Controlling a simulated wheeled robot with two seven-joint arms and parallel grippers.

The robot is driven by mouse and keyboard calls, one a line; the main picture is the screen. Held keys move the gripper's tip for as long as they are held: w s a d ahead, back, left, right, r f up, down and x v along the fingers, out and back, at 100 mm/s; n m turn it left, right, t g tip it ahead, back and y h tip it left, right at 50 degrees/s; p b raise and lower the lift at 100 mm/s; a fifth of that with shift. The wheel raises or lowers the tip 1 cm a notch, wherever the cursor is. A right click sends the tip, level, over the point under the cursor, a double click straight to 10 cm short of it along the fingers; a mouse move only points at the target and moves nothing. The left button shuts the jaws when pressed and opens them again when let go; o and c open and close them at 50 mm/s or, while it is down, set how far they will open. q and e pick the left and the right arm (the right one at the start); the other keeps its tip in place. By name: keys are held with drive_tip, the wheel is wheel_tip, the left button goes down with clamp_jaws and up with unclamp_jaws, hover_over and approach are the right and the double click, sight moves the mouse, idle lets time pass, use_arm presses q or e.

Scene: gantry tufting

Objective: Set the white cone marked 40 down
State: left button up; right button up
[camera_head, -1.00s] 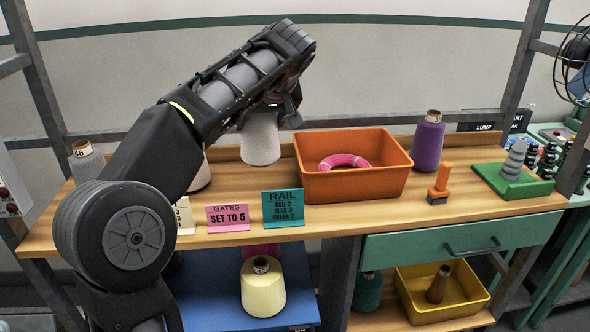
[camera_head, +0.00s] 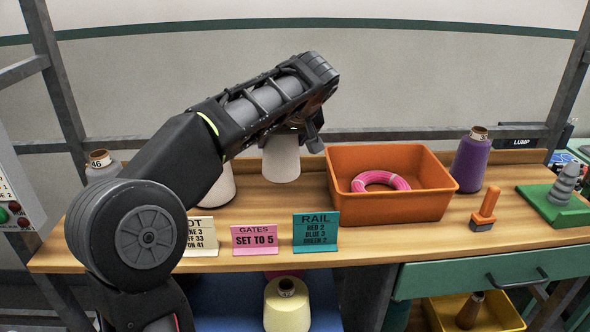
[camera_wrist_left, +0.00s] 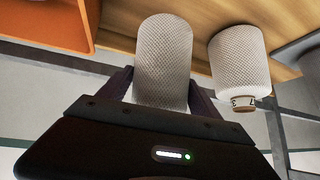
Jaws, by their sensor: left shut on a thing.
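My left gripper (camera_head: 296,137) is shut on a white cone (camera_head: 281,160), near the back of the wooden bench top (camera_head: 370,238). The cone hangs or stands upright below the gripper, left of the orange bin. I cannot tell whether its base touches the wood. In the left wrist view the gripper (camera_wrist_left: 160,88) has a finger on each side of the textured cone (camera_wrist_left: 165,50). Its number is hidden. A second white cone (camera_head: 222,187) stands close by, partly behind my arm; the wrist view shows it beside the held one (camera_wrist_left: 238,58). My right gripper is out of view.
The orange bin (camera_head: 437,207) holds a pink ring (camera_head: 381,181). A purple cone (camera_head: 470,163) and an orange-handled tool (camera_head: 485,210) stand to its right. Pink (camera_head: 255,240) and teal (camera_head: 316,232) signs line the front edge. A grey cone (camera_head: 103,167) is far left.

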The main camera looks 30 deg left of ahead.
use_arm(q)
drive_tip(key=shift+f, duration=0.6)
wheel_tip(320, 180, down, 4)
drive_tip(key=shift+f, duration=0.1)
drive_tip(key=o, duration=2)
drive_tip(key=shift+o, duration=0.4)
drive_tip(key=v, duration=1.2)
